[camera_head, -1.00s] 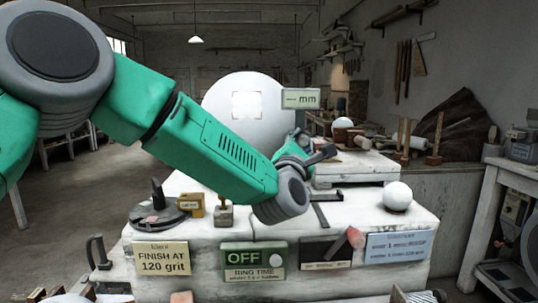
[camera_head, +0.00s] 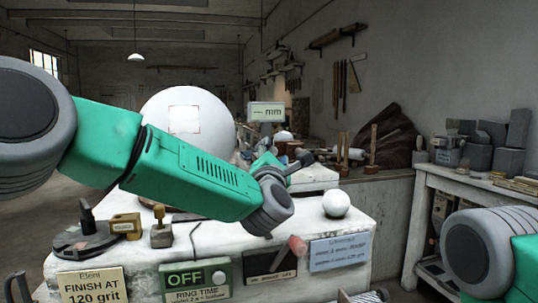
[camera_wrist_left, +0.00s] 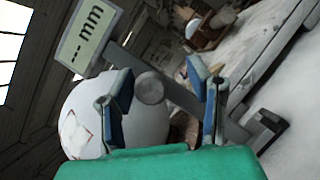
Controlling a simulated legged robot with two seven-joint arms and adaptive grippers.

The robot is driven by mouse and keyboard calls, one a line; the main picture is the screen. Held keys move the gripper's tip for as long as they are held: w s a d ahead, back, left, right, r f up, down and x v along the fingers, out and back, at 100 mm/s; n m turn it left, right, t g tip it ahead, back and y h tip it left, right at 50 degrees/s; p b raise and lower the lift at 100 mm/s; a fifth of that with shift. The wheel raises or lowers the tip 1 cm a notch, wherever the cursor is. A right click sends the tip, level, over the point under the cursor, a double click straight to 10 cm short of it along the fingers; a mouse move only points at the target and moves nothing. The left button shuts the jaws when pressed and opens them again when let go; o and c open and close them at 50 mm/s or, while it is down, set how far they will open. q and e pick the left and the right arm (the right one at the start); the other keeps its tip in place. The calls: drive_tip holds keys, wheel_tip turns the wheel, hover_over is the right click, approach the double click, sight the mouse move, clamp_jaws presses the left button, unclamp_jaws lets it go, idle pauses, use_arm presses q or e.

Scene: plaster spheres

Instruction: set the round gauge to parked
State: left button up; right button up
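A small display sign reading "mm" (camera_head: 266,111) stands behind my left gripper, beside the large white plaster sphere (camera_head: 187,115). In the left wrist view the display (camera_wrist_left: 88,33) shows dashes and "mm". There a dark bar (camera_wrist_left: 178,94) with a round grey knob (camera_wrist_left: 151,88) crosses in front of the sphere; I take this as the round gauge. My left gripper (camera_head: 298,164) is at the far side of the plaster block. In the wrist view its two fingers (camera_wrist_left: 161,78) are apart, with the knob seen between them; contact cannot be told. My right gripper is out of view.
On the white block (camera_head: 140,262) are a dark round stand (camera_head: 88,242), brass blocks (camera_head: 125,226), an "OFF" panel (camera_head: 195,277) and a small white sphere (camera_head: 336,204). A side table (camera_head: 470,184) with grey blocks stands right. My right arm shows at lower right.

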use_arm(q)
drive_tip(key=shift+d, duration=0.25)
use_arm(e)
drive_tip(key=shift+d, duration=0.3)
use_arm(q)
drive_tip(key=shift+s+a, duration=0.1)
drive_tip(key=shift+s, duration=0.1)
drive_tip(key=v, duration=1.1)
drive_tip(key=shift+s+f, duration=0.15)
drive_tip(key=shift+s, duration=0.05)
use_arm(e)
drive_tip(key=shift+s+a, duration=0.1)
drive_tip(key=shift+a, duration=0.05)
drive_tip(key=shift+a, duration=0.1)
